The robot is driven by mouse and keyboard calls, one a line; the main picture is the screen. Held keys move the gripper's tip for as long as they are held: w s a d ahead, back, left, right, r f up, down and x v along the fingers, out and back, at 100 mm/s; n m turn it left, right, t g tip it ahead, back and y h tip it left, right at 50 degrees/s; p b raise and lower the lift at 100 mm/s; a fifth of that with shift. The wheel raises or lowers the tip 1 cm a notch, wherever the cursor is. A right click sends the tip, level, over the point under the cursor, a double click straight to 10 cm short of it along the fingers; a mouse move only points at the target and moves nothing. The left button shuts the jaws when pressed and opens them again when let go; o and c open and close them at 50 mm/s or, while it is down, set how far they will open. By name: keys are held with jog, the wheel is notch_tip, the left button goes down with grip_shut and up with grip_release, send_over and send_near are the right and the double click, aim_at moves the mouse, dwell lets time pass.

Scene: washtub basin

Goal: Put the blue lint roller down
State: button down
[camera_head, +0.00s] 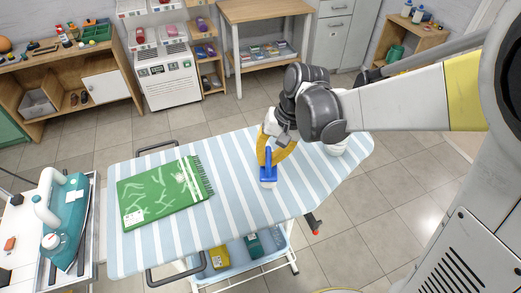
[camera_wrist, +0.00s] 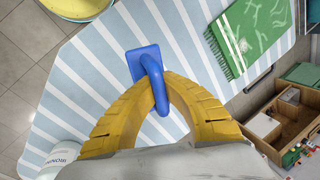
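The blue lint roller (camera_head: 268,170) is at my gripper over the right half of the striped ironing board (camera_head: 235,208). In the wrist view, the yellow fingers of my gripper (camera_wrist: 160,88) close around the handle of the lint roller (camera_wrist: 146,62), with its flat blue head beyond the fingertips. In the head view, the gripper (camera_head: 272,152) points down and the roller's head is low at the board. I cannot tell whether it touches the board.
A green fringed cloth (camera_head: 165,196) with pale marks lies on the board to the left. A white canister (camera_head: 335,149) stands right of the gripper. A teal iron (camera_head: 68,225) is on a stand at far left. Striped board surface is bare between cloth and roller.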

aim_at(263, 169)
jog(key=shift+w+a+f, duration=0.25)
jog(key=shift+a+f, duration=0.2)
jog(key=shift+a, duration=0.05)
notch_tip(263, 169, down, 4)
jog(key=shift+b, duration=1.1)
jog(key=shift+r, duration=0.15)
jog(key=c, duration=2.1)
grip_release()
jog(key=o, duration=0.5)
